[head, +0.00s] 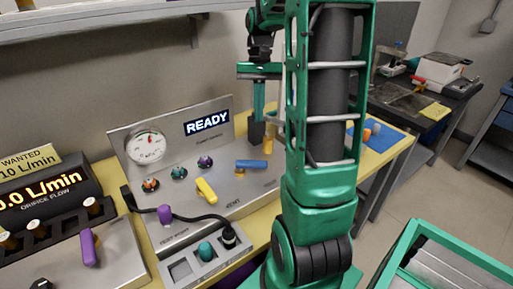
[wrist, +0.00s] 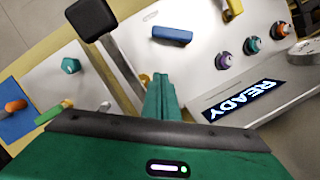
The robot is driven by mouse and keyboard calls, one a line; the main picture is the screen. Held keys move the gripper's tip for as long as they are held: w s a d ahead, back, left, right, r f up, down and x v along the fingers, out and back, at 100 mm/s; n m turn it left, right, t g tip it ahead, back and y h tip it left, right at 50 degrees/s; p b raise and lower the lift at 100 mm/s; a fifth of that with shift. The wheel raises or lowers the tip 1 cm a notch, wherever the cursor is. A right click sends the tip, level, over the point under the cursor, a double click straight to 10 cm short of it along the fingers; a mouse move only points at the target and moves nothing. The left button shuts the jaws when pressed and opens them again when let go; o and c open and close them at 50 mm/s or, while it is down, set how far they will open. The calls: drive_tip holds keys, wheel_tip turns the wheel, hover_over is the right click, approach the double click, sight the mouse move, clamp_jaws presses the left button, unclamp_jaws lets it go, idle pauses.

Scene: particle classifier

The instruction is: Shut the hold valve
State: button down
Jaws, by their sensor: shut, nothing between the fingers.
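A silver panel (head: 225,190) holds a dial gauge (head: 146,147), a lit READY display (head: 208,122) and several valve handles. A yellow lever (head: 206,190) and a blue lever (head: 251,164) are on its face; I cannot read which is the hold valve. The blue lever also shows in the wrist view (wrist: 172,35), lying nearly level. My gripper (head: 258,110) is shut and empty, fingers pointing down above the panel's right part, behind the blue lever. Its fingers show in the wrist view (wrist: 161,82), apart from the blue lever. A dark block on a grey bar (wrist: 90,18) is beside them.
Small knobs (head: 179,173) line the panel. A purple handle (head: 165,213) and a black cable (head: 190,217) are at its front. A flow-readout box (head: 45,190) stands left. My arm hides the panel's right end. A shelf (head: 120,18) hangs above.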

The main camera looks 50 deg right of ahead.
sight(252, 166)
drive_tip(key=x, duration=1)
drive_tip(key=shift+a+f, duration=0.1)
drive_tip(key=shift+s+a, duration=0.9)
drive_tip(key=shift+a, duration=0.05)
drive_tip(key=shift+s+a, duration=0.45)
drive_tip(key=shift+a, duration=0.05)
drive_tip(key=shift+s+a, duration=0.15)
drive_tip(key=shift+s, duration=0.35)
